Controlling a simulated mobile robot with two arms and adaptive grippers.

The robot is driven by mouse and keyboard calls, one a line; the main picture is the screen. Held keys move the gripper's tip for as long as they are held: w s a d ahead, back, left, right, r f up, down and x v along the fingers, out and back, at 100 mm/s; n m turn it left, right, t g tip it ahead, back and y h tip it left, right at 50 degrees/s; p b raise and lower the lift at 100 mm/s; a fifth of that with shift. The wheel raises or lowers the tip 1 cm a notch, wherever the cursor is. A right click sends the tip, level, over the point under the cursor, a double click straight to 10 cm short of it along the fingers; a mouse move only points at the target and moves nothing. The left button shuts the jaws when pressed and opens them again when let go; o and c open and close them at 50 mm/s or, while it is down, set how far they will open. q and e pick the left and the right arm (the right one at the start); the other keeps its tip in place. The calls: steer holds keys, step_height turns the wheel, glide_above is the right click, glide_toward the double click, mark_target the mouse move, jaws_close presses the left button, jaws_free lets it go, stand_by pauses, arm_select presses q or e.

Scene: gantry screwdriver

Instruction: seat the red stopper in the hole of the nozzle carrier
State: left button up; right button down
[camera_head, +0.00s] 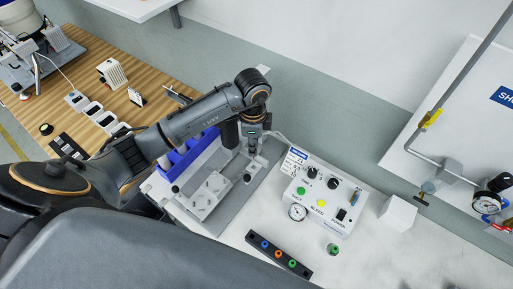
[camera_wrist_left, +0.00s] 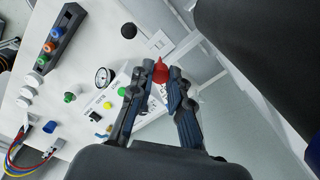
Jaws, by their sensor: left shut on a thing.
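My left gripper (camera_head: 252,141) is over the grey fixture (camera_head: 207,196) on the white bench in the head view. In the left wrist view its two dark fingers (camera_wrist_left: 160,84) are shut on the red stopper (camera_wrist_left: 161,71), whose pointed end sticks out beyond the fingertips. The stopper cannot be made out in the head view. I cannot clearly pick out the nozzle carrier or its hole; the arm and gripper cover part of the fixture. My right gripper is in neither view.
A white control box (camera_head: 322,196) with buttons and a gauge stands right of the fixture. A black strip with coloured caps (camera_head: 278,255) and a green-topped fitting (camera_head: 333,249) lie in front. Blue bins (camera_head: 190,155) stand left. A white block (camera_head: 397,214) is farther right.

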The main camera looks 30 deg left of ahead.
arm_select(q)
steer(key=shift+f+b, duration=0.5)
steer(key=shift+f, duration=0.2)
step_height(320, 180, down, 3)
steer(key=b, duration=0.2)
steer(key=shift+b, duration=0.3)
steer(key=shift+f, duration=0.35)
steer(key=shift+r, duration=0.1)
stand_by(0.9)
stand_by(0.4)
